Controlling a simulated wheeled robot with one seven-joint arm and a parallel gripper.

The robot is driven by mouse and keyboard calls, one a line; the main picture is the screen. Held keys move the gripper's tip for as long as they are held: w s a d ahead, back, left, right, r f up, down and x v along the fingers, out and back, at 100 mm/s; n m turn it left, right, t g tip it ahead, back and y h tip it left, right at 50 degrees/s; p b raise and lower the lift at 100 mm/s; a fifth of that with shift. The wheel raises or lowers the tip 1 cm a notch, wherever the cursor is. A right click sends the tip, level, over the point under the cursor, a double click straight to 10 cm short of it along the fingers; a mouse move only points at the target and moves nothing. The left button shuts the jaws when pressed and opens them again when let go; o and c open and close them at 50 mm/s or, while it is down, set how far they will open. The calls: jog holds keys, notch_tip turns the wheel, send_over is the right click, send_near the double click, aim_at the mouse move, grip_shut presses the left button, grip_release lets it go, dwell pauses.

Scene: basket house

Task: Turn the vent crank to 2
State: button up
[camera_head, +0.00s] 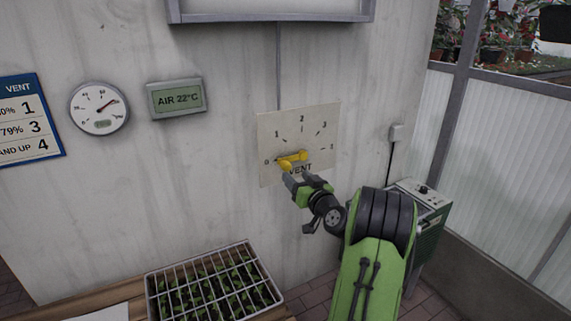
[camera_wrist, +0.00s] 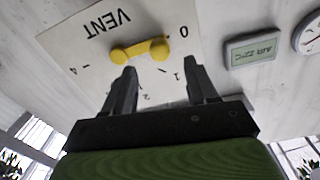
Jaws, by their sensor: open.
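The yellow vent crank (camera_head: 293,160) sits on a pale dial plate (camera_head: 327,117) on the wall, marked 0 to 4 with 2 at the top. The crank's arm lies toward the left, pointing at about 0. The crank (camera_wrist: 138,51) also shows in the wrist view, where the plate appears upside down and the crank's knob end faces the 0. My gripper (camera_head: 291,180) is just below the crank's left end. In the wrist view my gripper (camera_wrist: 160,67) is open, its fingers on either side of the knob end in the picture; contact is not clear.
A wire-covered seedling tray (camera_head: 213,284) stands on a bench below. A round gauge (camera_head: 99,108), an AIR 22°C display (camera_head: 176,98) and a blue-edged vent chart (camera_head: 28,119) hang left. A green box-like unit (camera_head: 427,206) stands right. The wall around the plate is mostly clear.

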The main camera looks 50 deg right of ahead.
aim_at(288, 169)
jog(key=p+x, duration=0.1)
jog(key=x, duration=0.7)
jog(key=shift+f, duration=0.1)
grip_shut()
